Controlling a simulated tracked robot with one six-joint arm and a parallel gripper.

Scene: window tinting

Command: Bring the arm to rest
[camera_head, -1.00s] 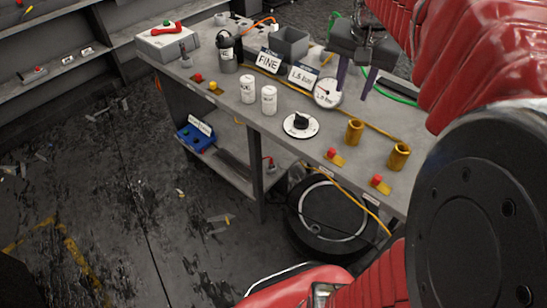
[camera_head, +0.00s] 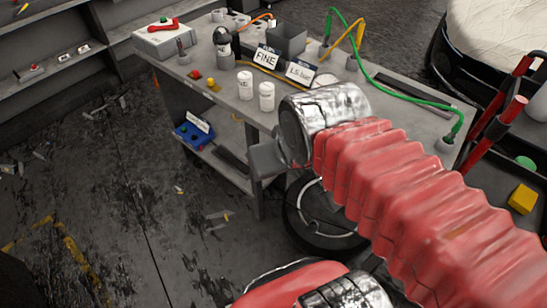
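My arm, in a red ribbed sleeve with a silver joint, reaches from the lower right across the front of the workbench (camera_head: 408,100). A grey part of my gripper (camera_head: 266,160) shows at the left of the silver joint, in front of the bench's front edge. Its fingers cannot be made out, so I cannot tell whether they are open or shut. No held object shows. The arm hides the middle and right front of the bench top.
Two white bottles (camera_head: 266,97) stand close left of the silver joint. FINE sign (camera_head: 265,59), grey bin (camera_head: 287,38) and black-topped canister (camera_head: 223,42) stand behind. A green hose (camera_head: 400,92) crosses the bench's right side. A black round device (camera_head: 298,222) sits below. Floor at left is mostly open.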

